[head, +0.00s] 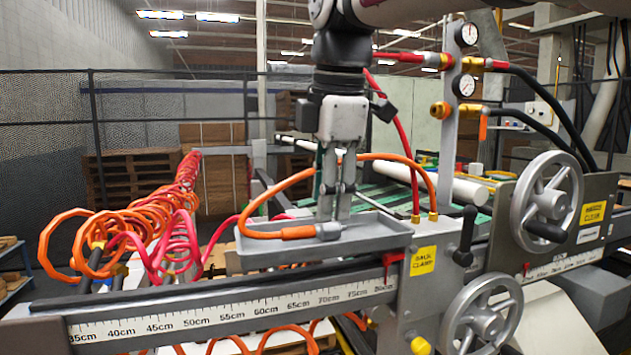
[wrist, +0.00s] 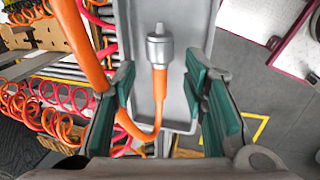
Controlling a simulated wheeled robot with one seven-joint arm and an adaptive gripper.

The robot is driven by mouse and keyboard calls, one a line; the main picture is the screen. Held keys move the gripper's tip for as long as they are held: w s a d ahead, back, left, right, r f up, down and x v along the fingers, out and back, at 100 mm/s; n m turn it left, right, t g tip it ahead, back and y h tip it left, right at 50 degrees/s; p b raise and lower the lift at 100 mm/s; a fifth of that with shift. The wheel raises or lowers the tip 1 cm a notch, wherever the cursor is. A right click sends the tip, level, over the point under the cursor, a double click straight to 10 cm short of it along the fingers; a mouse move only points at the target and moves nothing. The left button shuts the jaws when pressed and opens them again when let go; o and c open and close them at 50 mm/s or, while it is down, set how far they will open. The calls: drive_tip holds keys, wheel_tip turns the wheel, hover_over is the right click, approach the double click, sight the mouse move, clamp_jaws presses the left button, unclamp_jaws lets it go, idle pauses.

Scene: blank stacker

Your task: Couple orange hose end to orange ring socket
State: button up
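The orange hose end (head: 298,232) lies in a grey tray (head: 265,256), its silver coupling (head: 328,231) pointing right. In the wrist view, the silver coupling (wrist: 160,48) and the orange hose end (wrist: 160,82) lie between and beyond the fingers, apart from both. My gripper (head: 335,212) is above the tray, pointing down; in the wrist view my gripper (wrist: 160,82) is open with nothing held. The orange ring socket (head: 440,110) sits on the left side of the gauge post, up and right of the tray. Its opening is too small to make out.
A red ring socket (head: 446,62) sits higher on the gauge post (head: 447,145). Coiled red and orange hoses (head: 130,240) hang at left. A black crank (head: 466,232) and handwheels (head: 550,195) stand right of the tray. The orange hose (head: 385,158) arches behind my gripper.

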drive_tip(key=shift+b+x, duration=0.6)
drive_tip(key=shift+x, duration=1.45)
clamp_jaws()
drive_tip(key=shift+w+a+p+v, duration=0.1)
drive_tip(key=shift+w+p+v, duration=0.2)
drive_tip(key=shift+v, duration=0.85)
drive_tip(key=shift+w+a+p+v, duration=0.1)
drive_tip(key=shift+w+p+v, duration=0.15)
drive_tip(key=shift+v, duration=0.85)
drive_tip(key=shift+w+a+p+v, duration=0.1)
drive_tip(key=shift+w+p+v, duration=0.15)
drive_tip(key=shift+v, duration=0.9)
drive_tip(key=shift+r, duration=0.2)
